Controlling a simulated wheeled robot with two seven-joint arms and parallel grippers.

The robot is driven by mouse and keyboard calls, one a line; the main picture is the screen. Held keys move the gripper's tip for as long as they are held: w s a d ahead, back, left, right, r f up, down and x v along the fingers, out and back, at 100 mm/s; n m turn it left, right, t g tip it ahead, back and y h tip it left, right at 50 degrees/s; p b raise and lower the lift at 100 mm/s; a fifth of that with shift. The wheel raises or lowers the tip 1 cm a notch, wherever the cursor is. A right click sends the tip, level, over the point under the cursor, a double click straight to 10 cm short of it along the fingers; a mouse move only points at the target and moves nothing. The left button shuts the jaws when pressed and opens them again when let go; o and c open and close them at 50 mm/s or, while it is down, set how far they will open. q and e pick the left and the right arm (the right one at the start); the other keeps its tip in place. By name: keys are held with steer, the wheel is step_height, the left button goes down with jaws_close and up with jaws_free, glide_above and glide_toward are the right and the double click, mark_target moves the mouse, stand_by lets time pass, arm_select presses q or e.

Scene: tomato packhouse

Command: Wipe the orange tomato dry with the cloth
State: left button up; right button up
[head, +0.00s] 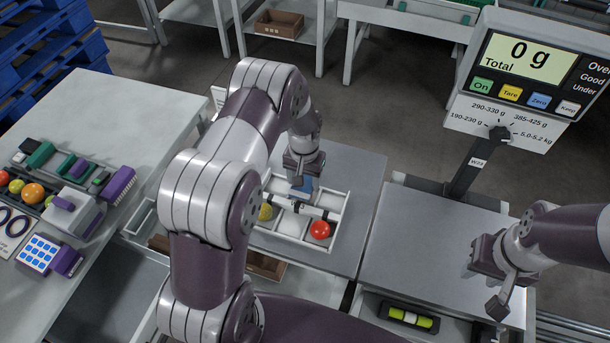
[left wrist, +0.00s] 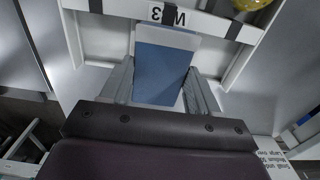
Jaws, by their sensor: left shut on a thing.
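The orange tomato (head: 33,193) sits in a row of tomatoes on the left table, far from both grippers. My left gripper (head: 302,188) is over the white divided tray (head: 335,213) on the middle table. It is shut on a flat blue piece (left wrist: 162,74), which looks like the cloth; the piece also shows in the head view (head: 305,184). Its lower part is hidden by the gripper in the left wrist view. My right gripper (head: 485,286) is open and empty, above the scale platform at the right.
The tray holds a red tomato (head: 320,229) and a yellow-green tomato (head: 265,212). Brushes (head: 119,185) and a blue-and-white grid block (head: 38,254) lie on the left table. The scale display (head: 533,62) reads 0 g. The platform (head: 425,235) is mostly clear.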

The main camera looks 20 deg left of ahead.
arm_select(q)
steer(key=shift+s+p, duration=0.35)
steer(key=shift+s, duration=0.7)
steer(key=shift+f, duration=0.1)
steer(key=shift+w, duration=0.1)
steer(key=shift+w+f+b, duration=0.1)
steer(key=shift+w+b, duration=0.35)
steer(key=shift+w, duration=0.85)
